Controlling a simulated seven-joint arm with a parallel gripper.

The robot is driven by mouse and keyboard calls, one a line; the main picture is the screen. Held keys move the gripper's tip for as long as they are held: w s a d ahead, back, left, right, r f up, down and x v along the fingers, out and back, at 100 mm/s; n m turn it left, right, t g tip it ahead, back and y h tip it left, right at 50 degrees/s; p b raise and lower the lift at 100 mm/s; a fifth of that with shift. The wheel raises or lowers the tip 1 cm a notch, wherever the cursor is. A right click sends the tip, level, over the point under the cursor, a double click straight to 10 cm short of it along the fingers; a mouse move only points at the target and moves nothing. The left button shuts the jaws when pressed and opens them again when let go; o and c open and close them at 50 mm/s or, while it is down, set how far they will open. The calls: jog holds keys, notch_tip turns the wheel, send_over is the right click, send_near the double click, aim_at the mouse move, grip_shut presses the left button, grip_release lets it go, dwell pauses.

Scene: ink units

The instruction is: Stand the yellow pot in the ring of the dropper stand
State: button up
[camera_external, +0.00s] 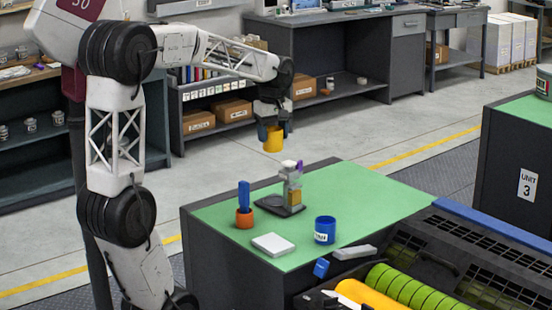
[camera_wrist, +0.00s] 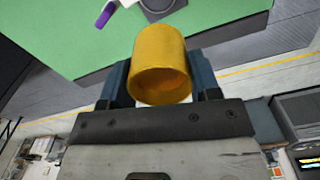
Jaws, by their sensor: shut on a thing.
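The yellow pot (camera_external: 274,142) is held in my gripper (camera_external: 271,130), high and beyond the far edge of the green bench top. In the wrist view the yellow pot (camera_wrist: 160,62) sits between the two blue fingers of my gripper (camera_wrist: 160,78), its open end facing the camera. The dropper stand (camera_external: 292,186) is on the green top, with a dark base, a pale upright and a purple part on top. Part of it shows in the wrist view as a dark round shape (camera_wrist: 158,6) and a purple piece (camera_wrist: 105,15). Its ring is not clear.
On the green top (camera_external: 370,190) stand an orange pot (camera_external: 244,218) with a blue piece upright in it, a labelled blue pot (camera_external: 325,230) and a white flat block (camera_external: 273,244). A grey bar (camera_external: 354,252) lies near the front edge. The top's right part is clear.

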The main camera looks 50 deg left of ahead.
aim_at(273, 144)
notch_tip(273, 144, down, 12)
jog(key=shift+r, duration=0.15)
dwell(0.5)
jog(key=shift+f, duration=1.9)
jog(key=shift+f, duration=0.15)
jog(key=o, duration=1.4)
notch_tip(273, 144, up, 12)
jog(key=shift+r, duration=0.15)
